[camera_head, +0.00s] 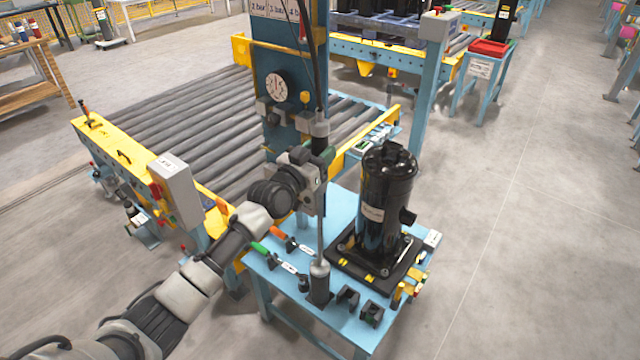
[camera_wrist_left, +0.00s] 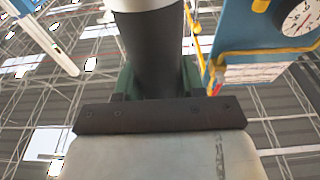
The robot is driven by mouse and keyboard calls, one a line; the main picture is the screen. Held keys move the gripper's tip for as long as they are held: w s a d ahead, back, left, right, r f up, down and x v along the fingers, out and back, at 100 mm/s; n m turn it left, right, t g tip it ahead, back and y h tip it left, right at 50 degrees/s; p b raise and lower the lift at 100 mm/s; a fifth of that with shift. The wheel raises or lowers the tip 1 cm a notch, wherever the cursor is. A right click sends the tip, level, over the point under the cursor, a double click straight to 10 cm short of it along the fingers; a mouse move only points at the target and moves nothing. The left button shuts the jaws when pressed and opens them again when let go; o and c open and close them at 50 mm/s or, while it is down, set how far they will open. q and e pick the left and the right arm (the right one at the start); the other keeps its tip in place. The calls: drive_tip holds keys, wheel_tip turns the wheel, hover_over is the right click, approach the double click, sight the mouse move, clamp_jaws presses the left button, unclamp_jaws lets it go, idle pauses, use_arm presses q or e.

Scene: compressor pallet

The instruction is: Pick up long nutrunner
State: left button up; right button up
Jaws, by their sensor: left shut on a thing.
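The long nutrunner (camera_head: 320,222) stands upright at the front of the blue table, with a thin grey shaft and a dark upper body. Its lower end meets a dark cylindrical holder (camera_head: 319,288); I cannot tell how deep it sits. My left gripper (camera_head: 318,160) is shut on its upper body. In the left wrist view a dark cylinder, the nutrunner body (camera_wrist_left: 160,50), stands between green-edged fingers (camera_wrist_left: 158,85). The gripper hides part of the tool. My right gripper is not in view.
A black compressor (camera_head: 384,205) on a black base stands close right of the nutrunner on the blue table (camera_head: 347,322). Orange- and green-handled tools (camera_head: 278,234) lie to the left. A blue column (camera_head: 283,120) with a gauge and a roller conveyor (camera_head: 190,115) stand behind.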

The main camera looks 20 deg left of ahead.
use_arm(q)
clamp_jaws()
drive_tip(key=shift+w+r, duration=0.1)
drive_tip(key=shift+r, duration=0.15)
